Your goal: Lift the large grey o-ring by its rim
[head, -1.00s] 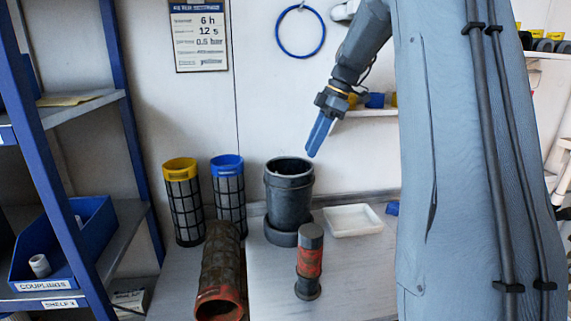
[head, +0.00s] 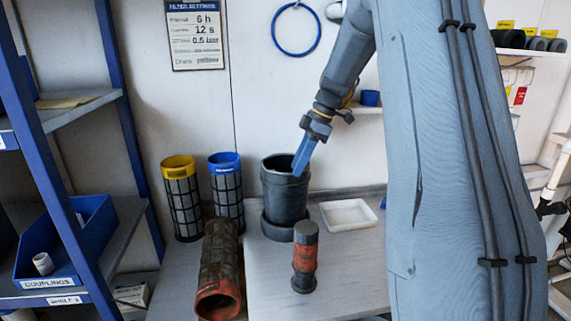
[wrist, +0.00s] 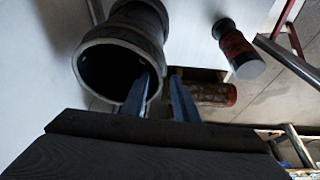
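No separate grey o-ring can be made out; a paler grey rim (wrist: 118,44) circles the mouth of the dark housing in the wrist view, and I cannot tell whether it is a ring or the housing's own edge. The dark grey housing (head: 284,200) stands upright on the bench in the head view. My gripper (head: 299,170) points down at the right side of its mouth. In the wrist view the blue fingers of my gripper (wrist: 162,76) are apart, one over the dark opening and one outside the rim. Contact cannot be judged.
A red-banded cylinder (head: 305,257) stands in front of the housing, and a rusty mesh cylinder (head: 220,265) lies nearby. Yellow-topped (head: 182,205) and blue-topped (head: 226,195) mesh cylinders stand left. A white tray (head: 347,216) lies right. A blue ring (head: 296,32) hangs on the wall.

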